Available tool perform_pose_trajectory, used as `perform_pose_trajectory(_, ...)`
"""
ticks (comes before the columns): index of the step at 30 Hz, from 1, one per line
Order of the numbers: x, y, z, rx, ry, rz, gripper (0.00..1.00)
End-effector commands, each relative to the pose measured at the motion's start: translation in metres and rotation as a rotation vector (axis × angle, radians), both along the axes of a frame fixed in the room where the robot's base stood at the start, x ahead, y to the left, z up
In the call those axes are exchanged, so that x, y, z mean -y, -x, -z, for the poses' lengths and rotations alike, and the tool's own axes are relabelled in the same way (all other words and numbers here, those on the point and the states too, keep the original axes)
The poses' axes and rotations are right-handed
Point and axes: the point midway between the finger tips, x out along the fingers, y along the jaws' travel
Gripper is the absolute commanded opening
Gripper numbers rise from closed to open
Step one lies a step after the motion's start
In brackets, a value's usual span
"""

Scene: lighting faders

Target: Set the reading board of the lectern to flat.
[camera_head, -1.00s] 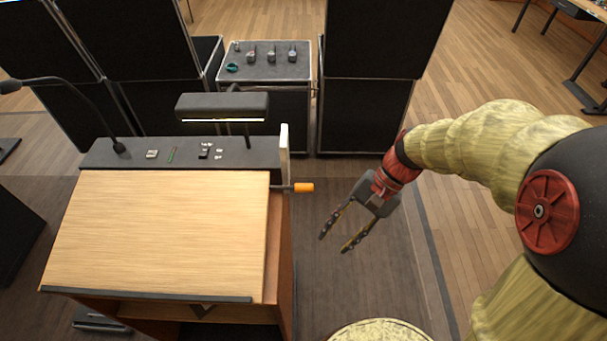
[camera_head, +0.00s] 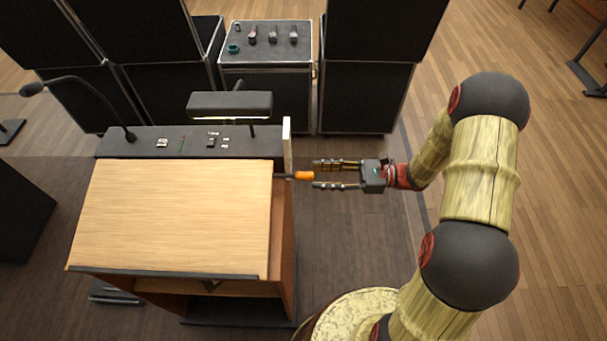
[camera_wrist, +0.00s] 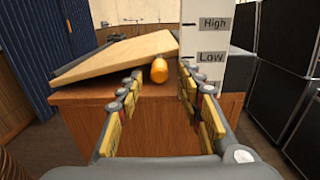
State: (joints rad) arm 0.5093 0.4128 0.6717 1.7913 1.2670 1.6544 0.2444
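The lectern's wooden reading board (camera_head: 175,215) is tilted, its far edge raised, as the wrist view also shows (camera_wrist: 125,52). An orange knob (camera_head: 304,175) sticks out from the lectern's right side; in the wrist view the knob (camera_wrist: 159,70) lies ahead, between the finger lines.
A reading lamp (camera_head: 230,105) and a gooseneck microphone (camera_head: 85,100) stand on the lectern's dark back ledge (camera_head: 190,143). Black speaker cabinets (camera_head: 365,105) and a case with small items (camera_head: 266,60) stand behind. The floor right of the lectern is clear.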

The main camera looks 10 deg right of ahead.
Motion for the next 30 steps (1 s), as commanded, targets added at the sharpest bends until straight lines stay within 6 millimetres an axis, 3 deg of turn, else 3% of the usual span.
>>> perform_pose_trajectory(6,-0.034,-0.006,0.000,0.000,0.001,-0.004,0.37)
perform_pose_trajectory(12,-0.051,-0.009,0.000,0.001,0.002,-0.002,0.37)
perform_pose_trajectory(21,-0.053,-0.010,0.000,0.001,0.002,-0.002,0.37)
perform_pose_trajectory(30,-0.053,-0.010,0.000,0.001,0.002,-0.002,0.20)
